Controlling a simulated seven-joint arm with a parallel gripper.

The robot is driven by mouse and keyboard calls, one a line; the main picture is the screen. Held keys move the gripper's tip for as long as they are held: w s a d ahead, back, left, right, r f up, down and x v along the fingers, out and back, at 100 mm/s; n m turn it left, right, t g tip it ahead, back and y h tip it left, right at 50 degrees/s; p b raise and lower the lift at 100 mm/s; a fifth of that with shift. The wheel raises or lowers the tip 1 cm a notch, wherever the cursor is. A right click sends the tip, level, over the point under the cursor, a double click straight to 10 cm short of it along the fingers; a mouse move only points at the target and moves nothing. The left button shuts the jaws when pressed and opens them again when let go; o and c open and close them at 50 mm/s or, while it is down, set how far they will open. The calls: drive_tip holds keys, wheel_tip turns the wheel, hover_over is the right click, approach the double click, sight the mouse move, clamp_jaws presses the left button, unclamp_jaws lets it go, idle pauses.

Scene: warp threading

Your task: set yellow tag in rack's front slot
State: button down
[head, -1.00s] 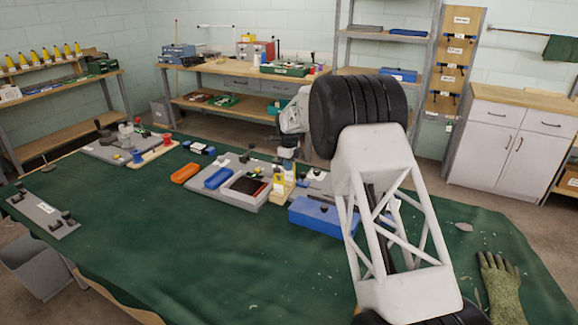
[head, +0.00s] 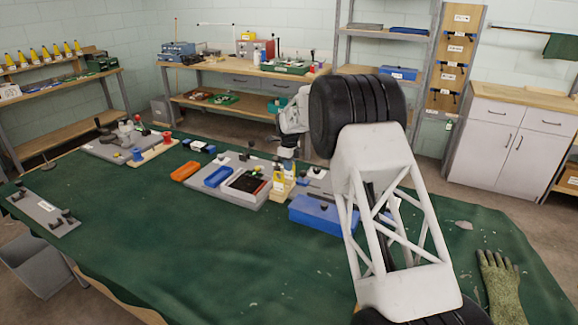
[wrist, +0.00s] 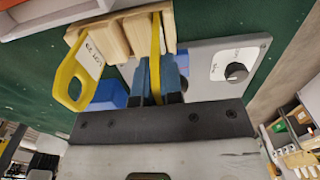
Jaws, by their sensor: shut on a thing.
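The wooden rack (wrist: 138,36) shows at the top of the wrist view, with pale blocks and gaps between them. It also stands mid-table in the head view (head: 287,190). My gripper (wrist: 156,72) has its blue fingers closed on a thin yellow tag (wrist: 157,38), seen edge-on. This tag reaches along the rack's blocks; how deep it sits in a slot I cannot tell. Another yellow tag (wrist: 72,82), with a hole and a lettered white label, stands at the rack's left side. In the head view my gripper (head: 288,158) is small, above the rack.
A blue box (head: 318,215) is close to the right of the rack. A grey board with a dark panel (head: 245,185), a blue tray (head: 218,177) and an orange tray (head: 186,171) lie to its left. The front green cloth is clear.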

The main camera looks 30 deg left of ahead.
drive_tip(key=shift+f, duration=0.3)
idle(0.4)
drive_tip(key=c, duration=0.9)
unclamp_jaws()
drive_tip(key=shift+o, duration=0.2)
drive_tip(key=shift+r, duration=3.5)
